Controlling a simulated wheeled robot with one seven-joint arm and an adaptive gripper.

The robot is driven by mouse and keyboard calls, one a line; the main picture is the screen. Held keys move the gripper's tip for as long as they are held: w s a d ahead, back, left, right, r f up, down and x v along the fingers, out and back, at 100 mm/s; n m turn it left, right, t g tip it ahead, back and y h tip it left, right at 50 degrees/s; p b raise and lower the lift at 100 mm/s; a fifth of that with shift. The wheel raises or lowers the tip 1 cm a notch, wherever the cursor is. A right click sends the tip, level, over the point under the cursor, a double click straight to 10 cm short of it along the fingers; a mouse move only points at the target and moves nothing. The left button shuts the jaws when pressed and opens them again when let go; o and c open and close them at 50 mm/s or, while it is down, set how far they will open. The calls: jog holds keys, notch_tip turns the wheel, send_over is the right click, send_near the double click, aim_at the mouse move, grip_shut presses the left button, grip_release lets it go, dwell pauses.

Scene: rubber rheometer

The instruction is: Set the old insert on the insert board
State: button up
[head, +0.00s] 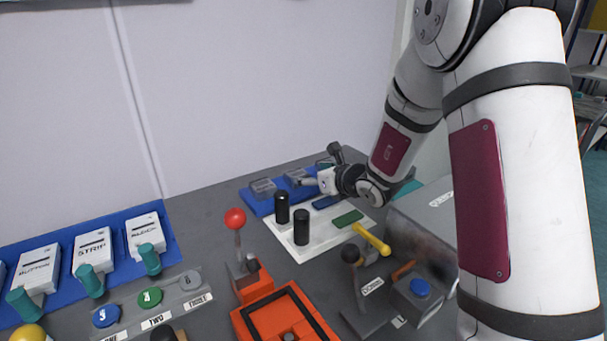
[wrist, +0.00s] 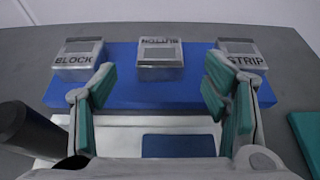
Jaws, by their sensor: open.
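A blue board (wrist: 120,98) lies at the back of the table with three grey metal inserts on it. The insert marked BLOCK (wrist: 78,60) is at left, the one marked BUTTON (wrist: 160,62) in the middle with its lettering upside down, and the one marked STRIP (wrist: 240,60) at right. The pictures do not mark which is the old one. The board (head: 256,203) also shows in the head view, partly behind my gripper (head: 318,182). In the wrist view my gripper (wrist: 160,78) is open and empty, its teal-padded fingers apart, with the middle insert beyond the gap.
A white tray (head: 290,248) with two black cylinders (head: 302,226), a blue pad (wrist: 178,146) and a green pad (head: 347,218) lies in front of the board. A red-knobbed lever (head: 236,220) and a metal machine (head: 430,225) stand nearby. Boxes with teal handles (head: 92,250) are at left.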

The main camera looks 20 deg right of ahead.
jog(key=v, duration=0.5)
jog(key=shift+s, duration=0.1)
jog(key=s+a+r+n+g+y, duration=0.2)
jog(key=s+a+r+n+y, duration=0.3)
jog(key=s+a+r+n, duration=0.35)
jog(key=s+a+r+n+g+y, duration=0.1)
jog(key=s+a+r+n+g, duration=0.2)
jog(key=s+a+n+g, duration=0.55)
jog(key=s+d+f+n+h, duration=0.1)
jog(key=s+d+n+h, duration=0.1)
jog(key=s+n, duration=0.5)
jog(key=s+d+f+n+h, duration=0.1)
jog(key=s+n+h, duration=0.15)
jog(key=s, duration=0.85)
jog(key=s+d+f+n+h, duration=0.1)
jog(key=s+d+n+h, duration=0.4)
jog(key=d, duration=0.5)
jog(key=shift+s+d+f+n+h, duration=0.2)
jog(key=shift+s+d+n+h, duration=0.2)
jog(key=shift+s, duration=0.65)
jog(key=shift+s+a, duration=0.1)
